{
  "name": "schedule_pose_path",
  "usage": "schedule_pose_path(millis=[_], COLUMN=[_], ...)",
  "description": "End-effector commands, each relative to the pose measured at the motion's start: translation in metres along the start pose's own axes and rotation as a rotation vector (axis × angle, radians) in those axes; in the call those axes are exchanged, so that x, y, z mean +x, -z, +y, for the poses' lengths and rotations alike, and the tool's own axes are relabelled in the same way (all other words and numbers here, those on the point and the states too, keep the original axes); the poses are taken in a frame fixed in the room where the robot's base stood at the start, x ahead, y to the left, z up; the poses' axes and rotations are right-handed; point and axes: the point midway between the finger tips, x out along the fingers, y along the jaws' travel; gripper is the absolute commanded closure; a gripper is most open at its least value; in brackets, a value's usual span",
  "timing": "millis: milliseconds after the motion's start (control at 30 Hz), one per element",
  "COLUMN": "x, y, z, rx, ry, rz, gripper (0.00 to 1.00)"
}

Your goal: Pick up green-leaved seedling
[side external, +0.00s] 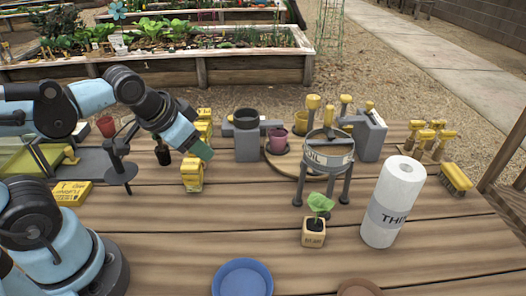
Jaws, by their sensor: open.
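The green-leaved seedling (319,204) stands upright in a small tan cube-shaped pot (313,236) with dark soil and a dark printed label.
A white paper roll (395,200) stands right of the seedling, and a grey pot on legs (328,155) stands behind it. A blue bowl (242,278) is at the front. Yellow-handled tools (432,135) and a brush (455,179) are at right. Bare table lies left of the seedling.

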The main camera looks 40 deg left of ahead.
Motion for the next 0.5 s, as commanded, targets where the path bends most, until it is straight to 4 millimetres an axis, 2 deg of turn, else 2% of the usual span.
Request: schedule_pose_path(millis=[300, 500], x=[0.026, 0.036], y=[-0.005, -0.006], z=[-0.042, -0.067], rx=[0.640, 0.978], ry=[0.203, 0.294], rz=[-0.349, -0.618], gripper=[0.53, 0.53])
